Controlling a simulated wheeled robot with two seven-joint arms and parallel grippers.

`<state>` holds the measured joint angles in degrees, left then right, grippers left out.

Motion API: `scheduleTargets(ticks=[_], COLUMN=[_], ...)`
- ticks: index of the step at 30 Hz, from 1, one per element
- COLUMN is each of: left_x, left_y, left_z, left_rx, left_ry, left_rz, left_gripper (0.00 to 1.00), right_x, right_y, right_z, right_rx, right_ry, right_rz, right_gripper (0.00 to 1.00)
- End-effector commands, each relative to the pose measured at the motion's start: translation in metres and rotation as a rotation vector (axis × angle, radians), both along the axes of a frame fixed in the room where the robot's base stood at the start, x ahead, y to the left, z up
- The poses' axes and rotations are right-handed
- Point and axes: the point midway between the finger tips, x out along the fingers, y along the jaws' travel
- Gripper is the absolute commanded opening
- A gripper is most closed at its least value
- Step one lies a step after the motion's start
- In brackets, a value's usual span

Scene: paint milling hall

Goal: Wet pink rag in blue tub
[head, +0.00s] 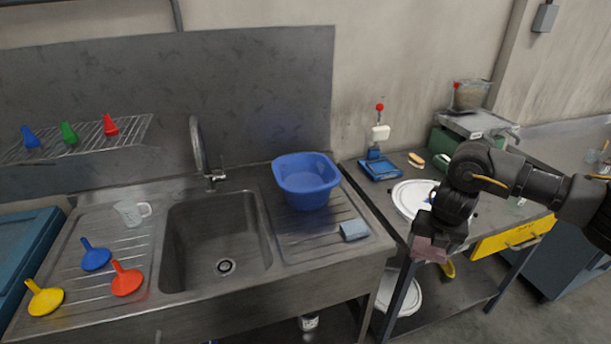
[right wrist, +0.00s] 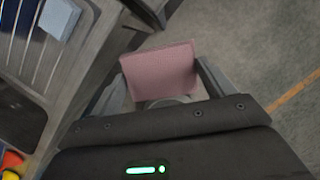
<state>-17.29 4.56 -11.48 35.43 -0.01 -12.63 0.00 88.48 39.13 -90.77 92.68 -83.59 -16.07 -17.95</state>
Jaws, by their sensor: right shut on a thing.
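The pink rag (head: 430,249) is a small folded block. My right gripper (head: 432,240) is shut on it and holds it in front of the gap between the sink counter and the side table. In the right wrist view the rag (right wrist: 162,70) sits between the two fingers (right wrist: 165,82), with floor behind it. The blue tub (head: 306,182) stands upright on the drainboard right of the sink basin, left of and apart from my right gripper. What lies in its bottom cannot be told. My left gripper is not in view.
A light blue folded cloth (head: 354,230) lies on the right drainboard (head: 325,245), also seen in the right wrist view (right wrist: 60,18). The curved faucet (head: 199,150) stands behind the basin (head: 215,235). A white round lid (head: 408,197) lies on the side table. Funnels and a clear jug (head: 130,212) stand on the left drainboard.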

Motion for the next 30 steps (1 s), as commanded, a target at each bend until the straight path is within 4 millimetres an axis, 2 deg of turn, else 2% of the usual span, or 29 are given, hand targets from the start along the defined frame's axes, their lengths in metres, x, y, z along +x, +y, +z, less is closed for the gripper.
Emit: scheduleTargets(ticks=[9, 14, 20, 26, 30], left_x=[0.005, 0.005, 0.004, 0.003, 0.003], left_y=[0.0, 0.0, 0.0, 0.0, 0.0], left_z=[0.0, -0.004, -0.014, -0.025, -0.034], left_rx=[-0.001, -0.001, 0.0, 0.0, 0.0], left_ry=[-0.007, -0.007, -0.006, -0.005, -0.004], left_rz=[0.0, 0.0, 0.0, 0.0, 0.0], left_gripper=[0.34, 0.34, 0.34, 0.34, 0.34], right_x=[0.0, -0.004, -0.018, -0.039, -0.058], right_y=[0.001, 0.01, 0.031, 0.054, 0.068], right_z=[0.0, -0.001, -0.001, -0.001, 0.0], right_rx=[0.0, -0.004, -0.008, -0.008, -0.004], right_ry=[0.0, -0.002, -0.005, -0.006, -0.001], right_rz=[-0.009, -0.128, -0.518, -1.073, -1.516], right_gripper=[0.63, 0.63, 0.63, 0.63, 0.63])
